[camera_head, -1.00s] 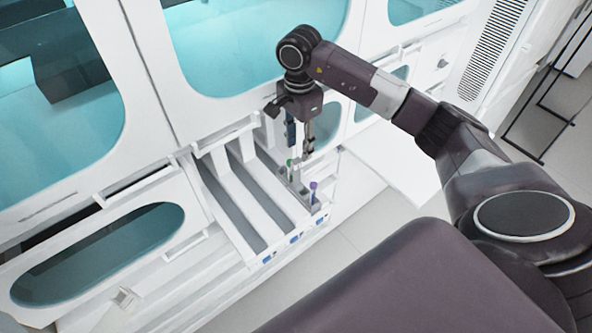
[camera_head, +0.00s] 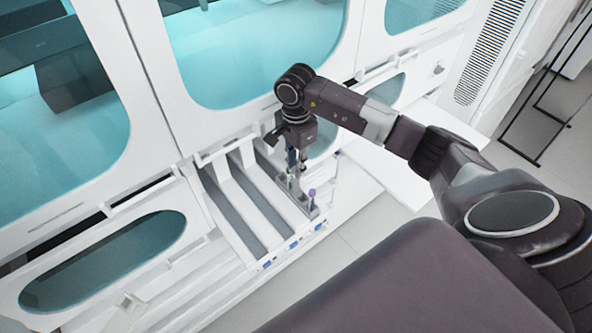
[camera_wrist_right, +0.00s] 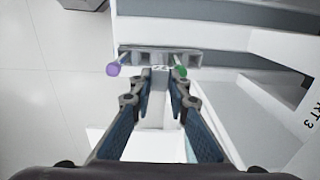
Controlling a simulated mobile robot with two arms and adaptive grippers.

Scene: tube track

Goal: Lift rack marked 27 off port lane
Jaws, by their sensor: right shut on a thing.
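A narrow grey rack (camera_head: 314,212) sits in the rightmost lane of the white lane unit in the head view. It holds a purple-capped tube (camera_head: 312,193) and a green-capped tube, the green one partly hidden by my gripper. In the wrist view the rack (camera_wrist_right: 150,56) lies across the top, with the purple cap (camera_wrist_right: 113,69) on the left and the green cap (camera_wrist_right: 180,71) on the right. The mark on its middle is too blurred to read surely. My right gripper (camera_head: 297,166) points down and is shut on the rack's middle part. My left gripper is out of view.
White lanes (camera_head: 241,203) left of the rack look empty. The cabinet wall with teal windows (camera_head: 255,50) rises close behind my right gripper. A white flap (camera_head: 385,178) juts out at the right. Open floor (camera_head: 365,235) lies in front.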

